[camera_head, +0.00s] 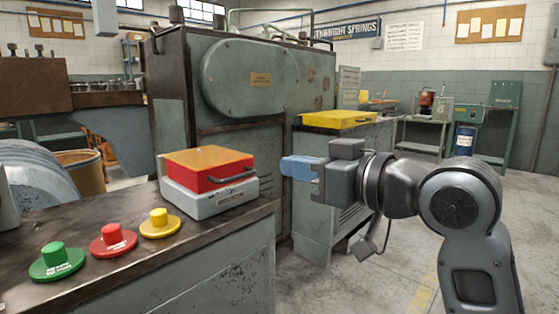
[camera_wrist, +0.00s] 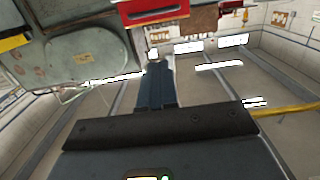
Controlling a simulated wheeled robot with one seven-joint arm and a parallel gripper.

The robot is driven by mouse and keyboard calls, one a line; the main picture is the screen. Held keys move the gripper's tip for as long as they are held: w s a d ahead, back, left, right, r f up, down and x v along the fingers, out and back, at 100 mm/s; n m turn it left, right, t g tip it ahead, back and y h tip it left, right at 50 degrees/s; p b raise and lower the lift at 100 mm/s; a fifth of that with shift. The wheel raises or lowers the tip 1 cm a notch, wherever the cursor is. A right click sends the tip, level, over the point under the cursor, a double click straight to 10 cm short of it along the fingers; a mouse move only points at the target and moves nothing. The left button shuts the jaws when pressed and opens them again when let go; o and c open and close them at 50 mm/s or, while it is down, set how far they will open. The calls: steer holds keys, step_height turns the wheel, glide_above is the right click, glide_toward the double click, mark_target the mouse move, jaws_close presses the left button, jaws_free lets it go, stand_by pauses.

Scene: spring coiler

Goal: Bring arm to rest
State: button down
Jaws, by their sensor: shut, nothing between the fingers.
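My arm reaches in from the right in the head view, bent at the elbow. My gripper (camera_head: 300,168) points left, with its blue fingers close together and nothing between them. It hangs in the air to the right of a red box with an orange top (camera_head: 209,168), and a gap shows between them. In the wrist view my gripper (camera_wrist: 157,70) is seen along its fingers, which lie side by side. The red box's front with its handle (camera_wrist: 152,12) shows at the top of the wrist view.
A bench (camera_head: 150,268) at the left carries green (camera_head: 56,261), red (camera_head: 113,240) and yellow (camera_head: 159,223) buttons. A large green-grey machine (camera_head: 245,75) stands behind. A yellow-topped cabinet (camera_head: 338,119) stands behind my gripper. Open floor (camera_head: 390,285) lies below the arm.

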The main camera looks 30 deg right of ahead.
steer(key=s+a+f+m+t+h, duration=0.15)
steer(key=s+f+m, duration=0.3)
steer(key=f, duration=0.45)
steer(key=s+a+f+m+h, duration=0.3)
steer(key=s+f, duration=0.2)
steer(key=f, duration=0.4)
steer(key=s+f+n+g+h, duration=0.1)
steer(key=s+f, duration=0.4)
steer(key=s, duration=0.6)
steer(key=s+f+n+g+h, duration=0.15)
steer(key=s+f, duration=0.35)
steer(key=s, duration=0.6)
steer(key=s+d+n+y, duration=0.1)
steer(key=s+y, duration=0.1)
steer(key=s, duration=0.5)
step_height(320, 180, up, 24)
steer(key=p, duration=2.4)
steer(key=shift+d+r+g, duration=0.2)
steer(key=shift+d+g, duration=0.05)
steer(key=shift+g, duration=0.05)
